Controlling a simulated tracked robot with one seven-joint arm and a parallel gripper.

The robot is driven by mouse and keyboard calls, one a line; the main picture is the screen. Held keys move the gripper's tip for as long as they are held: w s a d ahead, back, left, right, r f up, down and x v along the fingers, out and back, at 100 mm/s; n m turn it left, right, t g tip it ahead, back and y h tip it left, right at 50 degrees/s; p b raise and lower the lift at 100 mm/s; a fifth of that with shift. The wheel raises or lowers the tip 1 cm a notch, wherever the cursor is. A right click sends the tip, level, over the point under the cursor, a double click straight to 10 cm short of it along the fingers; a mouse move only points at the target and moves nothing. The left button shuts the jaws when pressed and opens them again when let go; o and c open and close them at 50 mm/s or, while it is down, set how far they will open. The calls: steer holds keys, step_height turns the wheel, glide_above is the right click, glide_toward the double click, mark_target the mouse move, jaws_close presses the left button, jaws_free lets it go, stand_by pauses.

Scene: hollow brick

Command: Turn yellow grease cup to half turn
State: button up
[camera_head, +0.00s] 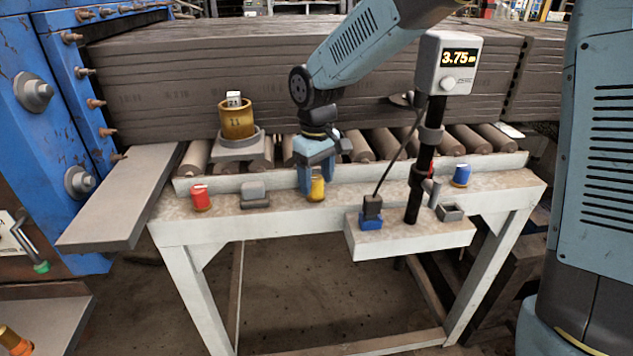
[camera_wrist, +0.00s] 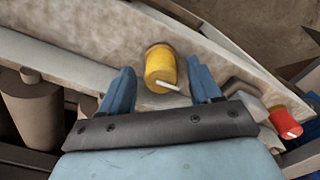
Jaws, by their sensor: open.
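The yellow grease cup (camera_head: 317,189) stands on the front ledge of the pale table, partly hidden by my gripper in the head view. My gripper (camera_head: 312,190) points down at it with its fingers apart. In the wrist view the yellow cup (camera_wrist: 160,68) shows between and slightly beyond the two blue fingertips of my gripper (camera_wrist: 161,78), with a clear gap on each side. A thin white pointer lies across the cup's top and points to the right and slightly down in that view. I see no contact between fingers and cup.
A red cup (camera_head: 201,197) and a grey block (camera_head: 254,194) stand left of the yellow cup. A gauge post (camera_head: 424,150) reading 3.75 and a blue cup (camera_head: 461,174) stand to the right. Rollers and a stack of long grey-brown slabs (camera_head: 200,85) lie behind.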

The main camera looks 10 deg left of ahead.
mark_target(317, 178)
steer(key=shift+f, duration=0.7)
steer(key=shift+c, duration=0.2)
steer(key=c, duration=1)
steer(key=shift+m, duration=0.3)
steer(key=o, duration=1)
steer(key=shift+o, duration=0.2)
steer(key=shift+r, duration=0.1)
step_height(317, 178, up, 14)
steer(key=shift+f, duration=0.2)
